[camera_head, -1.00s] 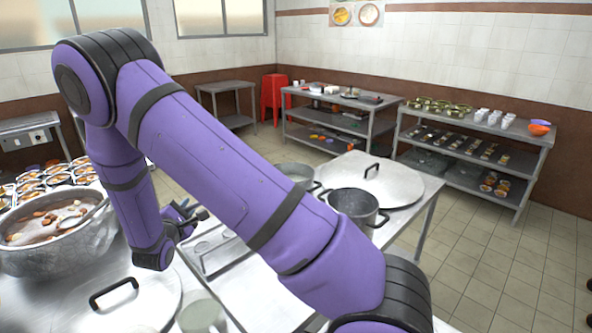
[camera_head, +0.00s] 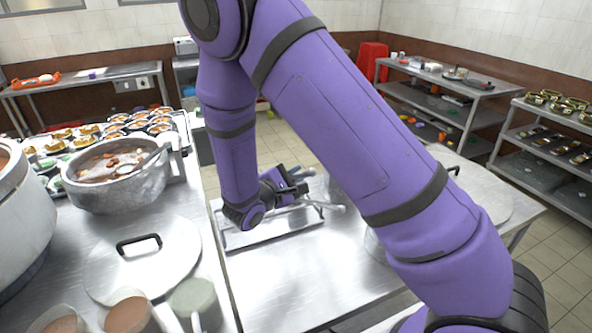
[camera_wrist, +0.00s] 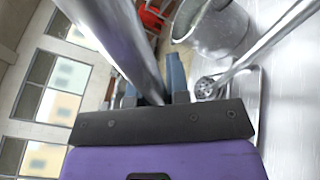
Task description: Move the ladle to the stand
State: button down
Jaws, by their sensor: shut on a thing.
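My gripper (camera_head: 288,188) is above the metal stand (camera_head: 232,240), a shallow tray-like rack on the right-hand steel table. In the wrist view my gripper (camera_wrist: 155,84) is shut on a thick shiny metal handle, the ladle (camera_wrist: 115,40), which runs to the upper left out of view. The ladle's far end is not clearly visible; in the head view my arm and gripper hide most of it. A second metal utensil with a perforated end (camera_wrist: 206,88) lies close to the right of my gripper, near the stand's rim.
A round lid (camera_head: 165,275) and cups (camera_head: 195,298) are in front. A steel pot (camera_wrist: 217,30) stands close beyond the stand. My arm hides part of the right table.

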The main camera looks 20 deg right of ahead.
notch_tip(320, 180, down, 8)
jog(key=shift+f, duration=0.2)
dwell(0.5)
jog(key=shift+a+f, duration=0.1)
jog(key=shift+f, duration=0.2)
dwell(0.8)
jog(key=c, duration=1)
grip_release()
jog(key=v, duration=1)
jog(key=shift+s+a, duration=0.25)
jog(key=shift+a, duration=0.1)
jog(key=shift+f, duration=0.1)
